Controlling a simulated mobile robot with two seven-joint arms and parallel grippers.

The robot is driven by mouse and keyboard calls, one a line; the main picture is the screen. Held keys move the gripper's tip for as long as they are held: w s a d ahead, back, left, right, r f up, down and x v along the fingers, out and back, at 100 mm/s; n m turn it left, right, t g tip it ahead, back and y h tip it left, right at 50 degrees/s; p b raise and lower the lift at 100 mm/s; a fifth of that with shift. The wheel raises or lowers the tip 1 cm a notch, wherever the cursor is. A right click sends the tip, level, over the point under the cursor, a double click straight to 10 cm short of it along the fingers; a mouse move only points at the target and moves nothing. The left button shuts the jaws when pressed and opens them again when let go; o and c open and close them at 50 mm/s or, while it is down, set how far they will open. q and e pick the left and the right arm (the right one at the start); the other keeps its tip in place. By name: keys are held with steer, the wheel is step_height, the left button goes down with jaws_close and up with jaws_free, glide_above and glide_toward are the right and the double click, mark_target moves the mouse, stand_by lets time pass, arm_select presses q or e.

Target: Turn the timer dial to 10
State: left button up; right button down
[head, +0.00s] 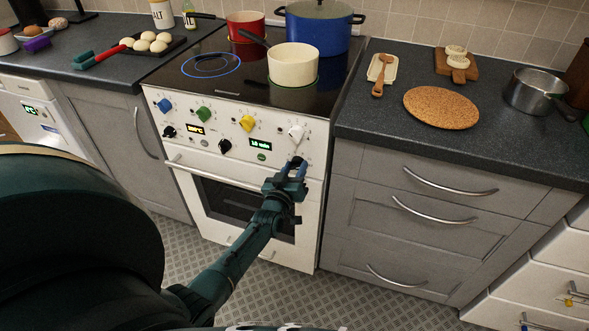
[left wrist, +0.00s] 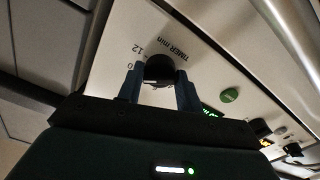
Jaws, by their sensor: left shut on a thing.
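The timer dial (head: 296,161) is a black knob at the lower right of the white stove's control panel (head: 215,125). In the left wrist view the dial (left wrist: 159,68) sits between the fingers, beside the printed words "TIMER min" and the number 12. My left gripper (head: 293,170) is shut on the dial, one finger on each side. The dial's pointer cannot be made out. A small green-lit display (head: 261,144) above left of the dial shows text ending in "min", too small to read surely. My right gripper is not in view.
Blue, green, yellow and white knobs (head: 296,132) and two other black knobs (head: 225,146) are on the same panel. The oven door handle (head: 235,182) runs below. A cream pan (head: 293,65) stands on the hob above. Grey drawers (head: 440,205) stand to the right.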

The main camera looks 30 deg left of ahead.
arm_select(q)
steer(key=o, duration=1)
steer(key=p+v, duration=0.1)
steer(key=v, duration=1.2)
steer(key=shift+s, duration=0.15)
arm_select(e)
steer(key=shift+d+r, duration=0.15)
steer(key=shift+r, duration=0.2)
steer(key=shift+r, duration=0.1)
arm_select(q)
steer(key=shift+p, duration=0.3)
steer(key=s+d+r+m+g+h+p, duration=0.1)
steer(key=s+d+m+g+h+p, duration=0.1)
steer(key=s+d, duration=0.3)
steer(key=s+d+r+m+g+h+p, duration=0.2)
steer(key=s+d+m+h, duration=0.1)
steer(key=d, duration=0.4)
steer(key=s+d+r+m+g+h+p, duration=0.2)
steer(key=s+d+m, duration=0.2)
steer(key=s+d, duration=0.2)
steer(key=shift+s+m+g+h, duration=0.3)
steer(key=shift+s+g+h, duration=0.05)
steer(key=shift+g+h, duration=0.05)
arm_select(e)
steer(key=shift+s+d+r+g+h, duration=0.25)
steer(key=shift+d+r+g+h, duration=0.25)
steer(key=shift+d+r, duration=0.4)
